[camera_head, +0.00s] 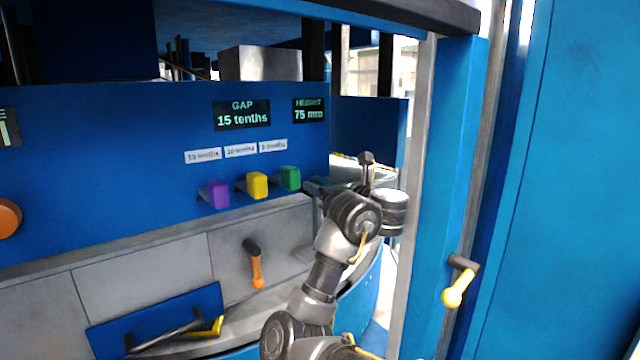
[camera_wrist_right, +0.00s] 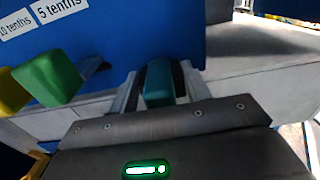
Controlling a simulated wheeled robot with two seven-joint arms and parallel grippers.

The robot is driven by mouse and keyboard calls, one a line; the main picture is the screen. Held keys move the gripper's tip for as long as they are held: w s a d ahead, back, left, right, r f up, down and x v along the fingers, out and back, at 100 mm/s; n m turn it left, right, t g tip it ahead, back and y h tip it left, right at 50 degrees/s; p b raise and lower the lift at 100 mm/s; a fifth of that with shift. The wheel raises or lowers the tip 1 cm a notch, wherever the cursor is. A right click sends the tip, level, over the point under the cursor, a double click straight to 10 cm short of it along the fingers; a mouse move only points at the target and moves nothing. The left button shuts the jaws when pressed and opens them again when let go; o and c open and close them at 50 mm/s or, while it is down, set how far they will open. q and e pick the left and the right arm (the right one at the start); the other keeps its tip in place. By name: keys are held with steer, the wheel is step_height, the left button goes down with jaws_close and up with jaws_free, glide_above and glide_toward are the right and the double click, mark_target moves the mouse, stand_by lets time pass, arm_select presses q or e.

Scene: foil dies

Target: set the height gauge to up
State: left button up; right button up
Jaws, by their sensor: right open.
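The height display (camera_head: 308,110) on the blue panel reads 75 mm. A teal block-shaped control (camera_wrist_right: 159,82) shows in the right wrist view, on the blue panel right of the green block. My right gripper (camera_wrist_right: 161,92) is open, with one finger on each side of the teal control. Whether the fingers touch it I cannot tell. In the head view my right gripper (camera_head: 320,188) is at the panel's right end, and my own wrist hides most of the control. My left gripper is not in view.
Purple (camera_head: 217,194), yellow (camera_head: 257,185) and green (camera_head: 290,178) blocks stick out of the panel left of my right gripper, under a gap display (camera_head: 242,114) reading 15 tenths. An orange-handled lever (camera_head: 256,268) is below. A yellow-handled lever (camera_head: 458,286) is on the blue post at right.

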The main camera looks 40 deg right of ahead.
steer(key=shift+w, duration=0.4)
steer(key=shift+w, duration=0.1)
jaws_close()
